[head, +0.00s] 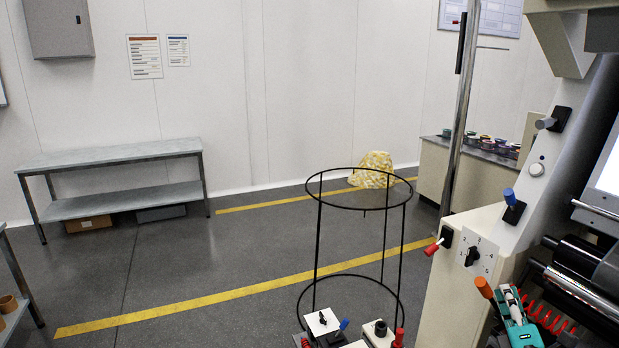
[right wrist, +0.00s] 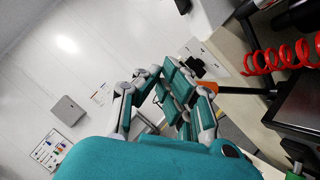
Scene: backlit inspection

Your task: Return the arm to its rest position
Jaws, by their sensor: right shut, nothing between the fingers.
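My right gripper (head: 513,305), teal and light grey, shows at the lower right of the head view, in front of the beige machine (head: 455,290) and beside its orange-tipped lever (head: 484,288). In the right wrist view my right gripper (right wrist: 168,80) has its fingers together, with nothing seen held. Whether it touches the machine is unclear. My left gripper is out of view.
The machine carries a rotary dial (head: 472,257), a blue-tipped lever (head: 509,197) and a red-tipped lever (head: 432,248). A red coiled hose (head: 545,318) lies right of my gripper. A black wire stand (head: 317,240) is left of the machine. Open floor (head: 190,265) lies farther left.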

